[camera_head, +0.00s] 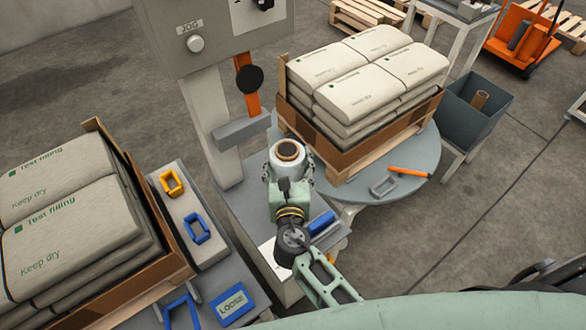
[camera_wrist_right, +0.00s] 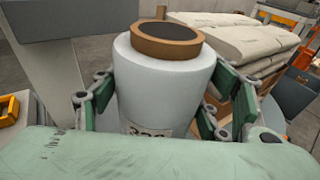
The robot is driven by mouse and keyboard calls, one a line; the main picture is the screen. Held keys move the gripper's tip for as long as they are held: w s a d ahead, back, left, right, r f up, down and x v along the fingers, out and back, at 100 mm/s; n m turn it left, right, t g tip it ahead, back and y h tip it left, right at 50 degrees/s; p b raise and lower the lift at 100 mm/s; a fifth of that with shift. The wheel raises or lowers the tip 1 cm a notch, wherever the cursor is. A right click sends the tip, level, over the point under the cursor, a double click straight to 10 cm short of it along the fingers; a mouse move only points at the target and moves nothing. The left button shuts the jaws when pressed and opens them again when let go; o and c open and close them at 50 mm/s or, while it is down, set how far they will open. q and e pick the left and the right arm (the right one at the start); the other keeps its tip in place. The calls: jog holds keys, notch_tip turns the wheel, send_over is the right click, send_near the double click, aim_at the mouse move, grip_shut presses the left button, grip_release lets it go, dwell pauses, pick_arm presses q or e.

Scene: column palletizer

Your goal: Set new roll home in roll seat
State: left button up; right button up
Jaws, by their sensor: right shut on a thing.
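The white film roll (camera_head: 282,168) with a brown core stands upright in my right gripper (camera_head: 289,172). In the right wrist view the roll (camera_wrist_right: 165,85) fills the middle, with green finger pads on both its left and right sides. A label shows low on its front, and its bottom is hidden by the gripper. The roll is beside the grey bracket (camera_head: 242,131) on the machine column, apart from it in the picture. I cannot make out the roll seat for certain; it may lie hidden below the roll. My left gripper is not in view.
A pallet of sacks (camera_head: 365,68) stands on a round turntable (camera_head: 420,183) at the right. Another sack stack (camera_head: 75,225) is at the left. The column (camera_head: 212,120) carries an orange bar (camera_head: 247,85). A dark bin (camera_head: 472,112) holds a brown core (camera_head: 481,99).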

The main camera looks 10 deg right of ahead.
jog(key=shift+w+f+b, duration=0.1)
jog(key=shift+f+b, duration=0.6)
jog(key=shift+f, duration=1.2)
jog(key=o, duration=2.1)
jog(key=shift+f, duration=0.2)
jog(key=shift+c, duration=0.2)
jog(key=v, duration=1.2)
jog(key=shift+d+r, duration=0.1)
